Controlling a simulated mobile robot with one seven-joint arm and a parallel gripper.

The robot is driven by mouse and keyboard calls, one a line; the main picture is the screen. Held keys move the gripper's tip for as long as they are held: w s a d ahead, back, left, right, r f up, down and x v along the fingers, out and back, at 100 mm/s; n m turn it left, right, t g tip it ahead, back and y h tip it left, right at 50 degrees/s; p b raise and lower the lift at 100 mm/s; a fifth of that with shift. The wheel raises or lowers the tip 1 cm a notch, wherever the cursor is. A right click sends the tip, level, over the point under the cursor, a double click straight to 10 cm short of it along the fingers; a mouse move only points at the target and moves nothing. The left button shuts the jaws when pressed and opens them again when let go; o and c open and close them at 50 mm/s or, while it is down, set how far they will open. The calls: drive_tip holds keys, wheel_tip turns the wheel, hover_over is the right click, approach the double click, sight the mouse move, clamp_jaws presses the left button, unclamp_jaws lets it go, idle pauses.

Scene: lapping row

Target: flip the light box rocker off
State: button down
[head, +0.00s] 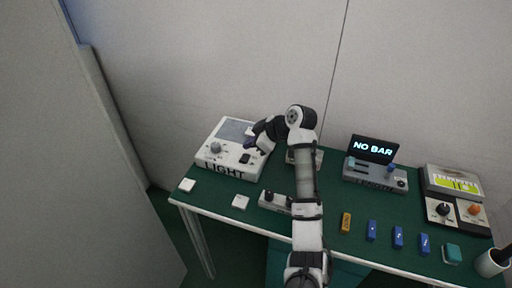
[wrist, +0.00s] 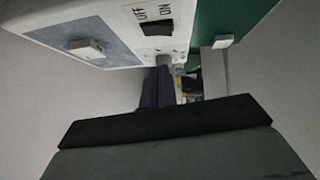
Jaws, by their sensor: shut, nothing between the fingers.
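The light box (head: 228,172) is a white slanted case marked LIGHT at the table's left end, with a grey panel and a round knob. Its black rocker (head: 244,158) is on the front right of its top. In the wrist view the rocker (wrist: 157,28) lies between the printed words OFF and ON; I cannot tell which way it is tipped. My gripper (head: 250,146) is shut and empty, over the box's right side close to the rocker. In the wrist view my dark fingers (wrist: 163,72) point at the box's face just beside the rocker; contact is unclear.
A small white block (wrist: 86,47) sits on the grey panel. White tiles (head: 187,185) lie along the table's front left. A device with a NO BAR display (head: 374,149), a box with knobs (head: 456,208), blue blocks (head: 398,238) and a cup (head: 490,263) stand to the right.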

drive_tip(key=w+b+v, duration=0.1)
drive_tip(key=b+v, duration=0.1)
drive_tip(key=v, duration=0.7)
drive_tip(key=shift+d, duration=0.45)
drive_tip(key=shift+w, duration=0.1)
